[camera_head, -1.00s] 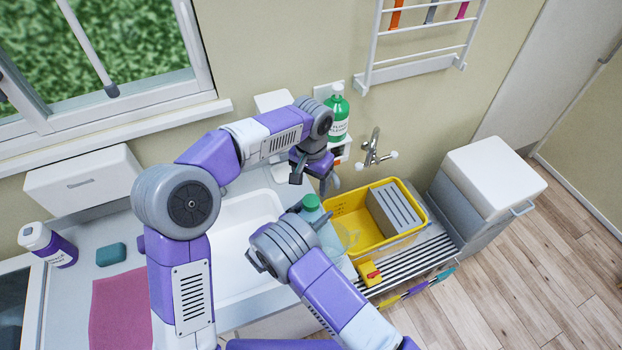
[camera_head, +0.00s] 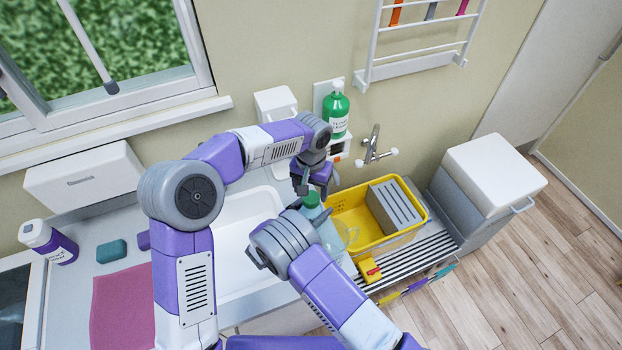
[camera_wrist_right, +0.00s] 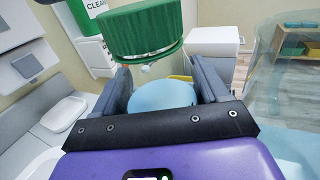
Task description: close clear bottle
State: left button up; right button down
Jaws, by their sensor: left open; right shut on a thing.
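The clear bottle (camera_head: 329,236) stands at the sink's right edge, its pale bluish body partly hidden by my right arm. Its green cap (camera_head: 311,200) is at the top; the right wrist view shows the ridged cap (camera_wrist_right: 142,28) large, above and beyond the fingers. I cannot tell whether it is fully seated. My right gripper (camera_wrist_right: 160,70) is shut on the bottle, with pale blue showing between its fingers; in the head view its fingers are mostly hidden. My left gripper (camera_head: 311,187) is open, pointing down just above the cap, with its fingers near the cap's sides.
A yellow-and-red item (camera_head: 369,271) lies in front. A green soap bottle (camera_head: 336,115) and tap (camera_head: 373,148) are behind. The white sink (camera_head: 240,240) is left.

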pick_arm(q)
jog(key=shift+f, duration=1.5)
jog(key=c, duration=1.1)
jog(key=o, duration=1.2)
jog(key=shift+o, duration=0.2)
jog(key=shift+r, duration=0.1)
notch_tip(320, 180, up, 12)
